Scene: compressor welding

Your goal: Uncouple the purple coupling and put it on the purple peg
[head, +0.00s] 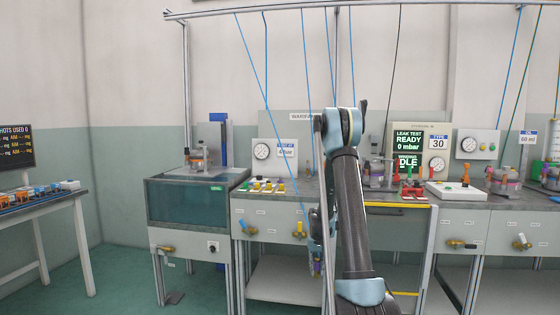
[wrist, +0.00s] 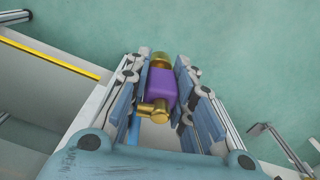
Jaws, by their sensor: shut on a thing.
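My gripper (wrist: 174,88) is shut on the purple coupling (wrist: 162,88), whose purple body sits between the two fingers in the wrist view. The coupling has a brass end at the top and a brass side fitting near the palm. In the head view the coupling (head: 317,269) is a small purple spot at the low end of my gripper (head: 317,258), in front of the middle bench and below its top. I cannot make out a purple peg in either view.
The middle bench (head: 268,219) has front valves with blue and yellow handles. A white board with several small coloured pegs (head: 265,187) lies on it. Blue hoses (head: 304,50) hang from the overhead rail.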

